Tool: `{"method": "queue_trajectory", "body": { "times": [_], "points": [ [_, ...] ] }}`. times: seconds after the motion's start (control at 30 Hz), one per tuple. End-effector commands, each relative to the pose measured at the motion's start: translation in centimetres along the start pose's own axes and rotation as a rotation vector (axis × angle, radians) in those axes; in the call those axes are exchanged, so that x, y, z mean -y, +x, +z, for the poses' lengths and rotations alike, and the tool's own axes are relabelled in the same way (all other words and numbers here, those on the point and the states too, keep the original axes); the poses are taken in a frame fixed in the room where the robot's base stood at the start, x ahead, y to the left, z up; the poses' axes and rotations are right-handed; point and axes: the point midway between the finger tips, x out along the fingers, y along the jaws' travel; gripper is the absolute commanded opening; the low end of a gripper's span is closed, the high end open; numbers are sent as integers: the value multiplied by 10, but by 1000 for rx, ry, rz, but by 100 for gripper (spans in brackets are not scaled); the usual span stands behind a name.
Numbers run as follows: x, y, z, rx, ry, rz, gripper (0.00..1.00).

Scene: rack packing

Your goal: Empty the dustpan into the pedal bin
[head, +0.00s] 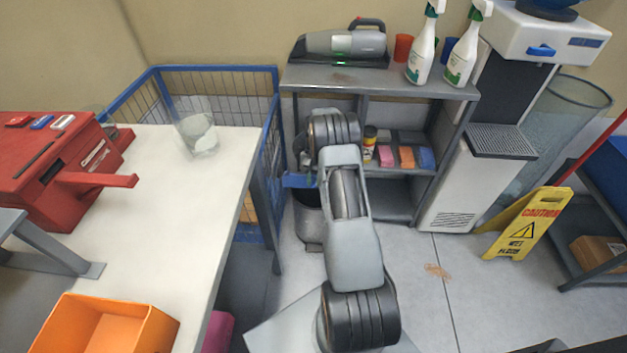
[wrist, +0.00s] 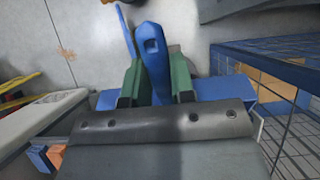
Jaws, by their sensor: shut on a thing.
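The blue dustpan (head: 298,180) shows partly past my arm in the head view, above the grey pedal bin (head: 311,230). The bin stands on the floor between the white table and the shelf, and its dark top is partly covered by the dustpan and my arm. In the wrist view my gripper (wrist: 156,88) has its green fingers shut on the upright handle of the dustpan (wrist: 154,55). Blue parts of the pan show on both sides behind the grey gripper body. I cannot see what lies in the pan or in the bin.
A blue wire cage (head: 222,90) stands close left of the bin, and a grey shelf (head: 400,196) close right. The white table (head: 190,235) is at the left. A yellow caution sign (head: 527,225) and a brownish patch (head: 437,271) are on the floor at right.

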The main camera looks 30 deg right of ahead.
Motion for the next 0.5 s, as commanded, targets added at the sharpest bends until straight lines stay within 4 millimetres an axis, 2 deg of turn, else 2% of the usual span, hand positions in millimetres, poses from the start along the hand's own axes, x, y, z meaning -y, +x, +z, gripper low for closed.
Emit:
{"method": "queue_trajectory", "body": {
  "times": [0.03,0.13,0.3,0.5],
  "points": [
    [0,-18,11,-63,-2,0,0],
    [0,-30,19,-190,-2,-1,0],
    [0,-48,29,-385,-2,-1,0],
    [0,-63,37,-516,-2,-1,0]
  ]
}}
